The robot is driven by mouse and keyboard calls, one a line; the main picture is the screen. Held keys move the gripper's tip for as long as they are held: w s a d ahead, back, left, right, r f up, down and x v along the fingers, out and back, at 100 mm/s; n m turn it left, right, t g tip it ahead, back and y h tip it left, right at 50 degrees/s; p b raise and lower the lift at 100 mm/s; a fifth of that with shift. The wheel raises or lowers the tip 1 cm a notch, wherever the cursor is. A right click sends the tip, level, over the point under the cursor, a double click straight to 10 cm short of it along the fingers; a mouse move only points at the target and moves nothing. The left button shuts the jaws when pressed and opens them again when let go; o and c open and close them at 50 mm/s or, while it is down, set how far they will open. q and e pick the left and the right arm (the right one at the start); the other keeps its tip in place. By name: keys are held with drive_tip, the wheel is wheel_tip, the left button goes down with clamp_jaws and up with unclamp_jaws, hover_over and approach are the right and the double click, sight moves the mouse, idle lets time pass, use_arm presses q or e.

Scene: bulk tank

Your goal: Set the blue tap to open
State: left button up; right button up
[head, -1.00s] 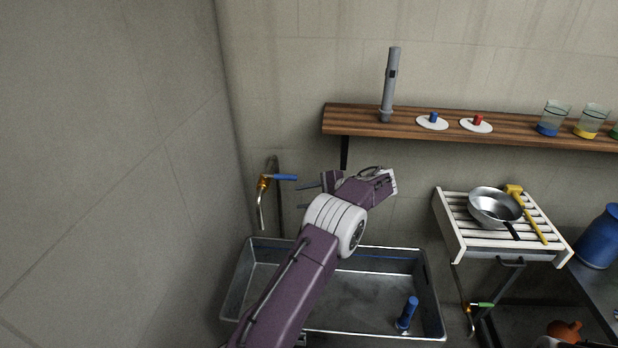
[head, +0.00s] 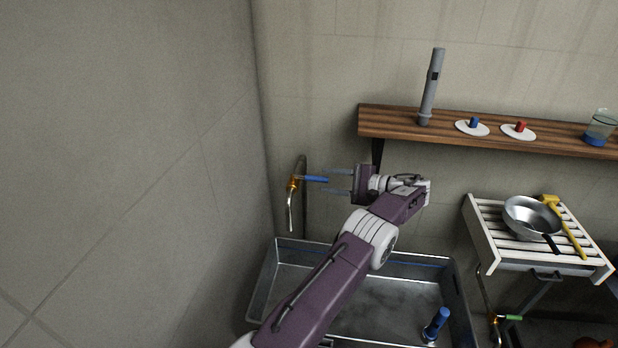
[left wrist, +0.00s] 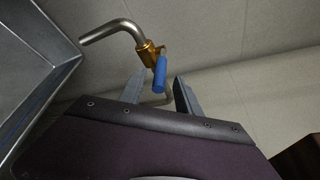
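The blue tap has a blue lever handle (head: 314,179) on a brass body (head: 293,183), with a grey spout pointing down, on the wall at the sink's left end. The lever sticks out sideways to the right in the head view. My left gripper (head: 324,180) is open, its two fingers pointing left at the lever. In the left wrist view the blue handle (left wrist: 160,75) and brass valve (left wrist: 149,52) show just beyond and between the open fingertips (left wrist: 156,90). Contact cannot be made out. My right gripper is not in view.
A metal sink (head: 268,290) lies below, with a blue bottle-like object (head: 437,322) in it. A wooden shelf (head: 400,124) is above right of my gripper. A slatted rack (head: 487,216) with a pan (head: 528,219) is at right. A plain wall is left of the tap.

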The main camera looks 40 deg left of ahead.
sight(309, 178)
use_arm(q)
drive_tip(key=x, duration=0.7)
drive_tip(key=shift+a+f+p, duration=0.1)
drive_tip(key=shift+a+p, duration=0.05)
drive_tip(key=shift+p, duration=0.2)
clamp_jaws()
idle(0.9)
